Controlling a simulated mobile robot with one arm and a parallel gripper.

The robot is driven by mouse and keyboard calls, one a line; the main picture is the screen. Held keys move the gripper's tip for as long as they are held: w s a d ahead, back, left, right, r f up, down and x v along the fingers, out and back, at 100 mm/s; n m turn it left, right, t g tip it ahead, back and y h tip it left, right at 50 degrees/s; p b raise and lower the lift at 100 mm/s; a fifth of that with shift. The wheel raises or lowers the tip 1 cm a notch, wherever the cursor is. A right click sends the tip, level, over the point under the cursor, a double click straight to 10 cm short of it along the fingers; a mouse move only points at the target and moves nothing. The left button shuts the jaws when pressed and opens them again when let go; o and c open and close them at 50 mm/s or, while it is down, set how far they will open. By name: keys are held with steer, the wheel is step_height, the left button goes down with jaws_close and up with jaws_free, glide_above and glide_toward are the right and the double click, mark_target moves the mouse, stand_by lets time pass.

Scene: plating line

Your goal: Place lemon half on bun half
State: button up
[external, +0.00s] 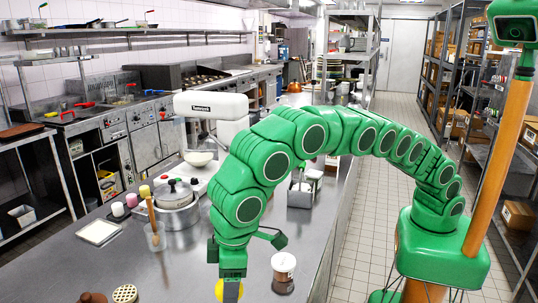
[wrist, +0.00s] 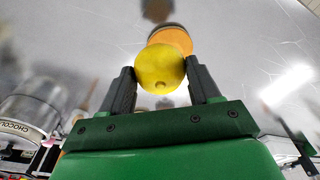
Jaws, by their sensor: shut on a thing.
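A yellow lemon half (wrist: 160,70) is held between the two dark fingers of my gripper (wrist: 162,84) in the wrist view, its nubbed end toward the camera. A round orange-tan thing (wrist: 172,36), which looks like the bun half, shows just beyond the lemon, partly covered by it. I cannot tell if the two touch. In the external view my gripper (external: 232,274) points down low over the counter, near the bottom edge. A yellow patch (external: 219,291) shows beside its finger; the finger hides most of it.
A perforated beige piece (external: 125,294) and a brown piece (external: 92,298) lie at the lower left. A pot (external: 174,194) and a cup with a wooden-handled tool (external: 155,238) stand behind. Steel counter (external: 180,275) between is clear.

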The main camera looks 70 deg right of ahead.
steer(key=shift+w+a+f, duration=0.4)
steer(key=shift+a+f, duration=0.05)
steer(key=shift+f, duration=0.25)
steer(key=shift+w+a+f, duration=0.35)
steer(key=shift+a+f, duration=0.15)
steer(key=shift+f, duration=0.2)
steer(key=shift+w+a+f, duration=0.4)
steer(key=shift+a+f, duration=0.05)
steer(key=shift+f, duration=0.25)
steer(key=shift+w+a+f, duration=0.15)
steer(key=shift+a+f, duration=0.05)
steer(key=shift+f, duration=0.1)
steer(key=shift+f, duration=1.55)
steer(key=shift+f, duration=0.1)
steer(key=o, duration=1.1)
steer(key=shift+c, duration=0.2)
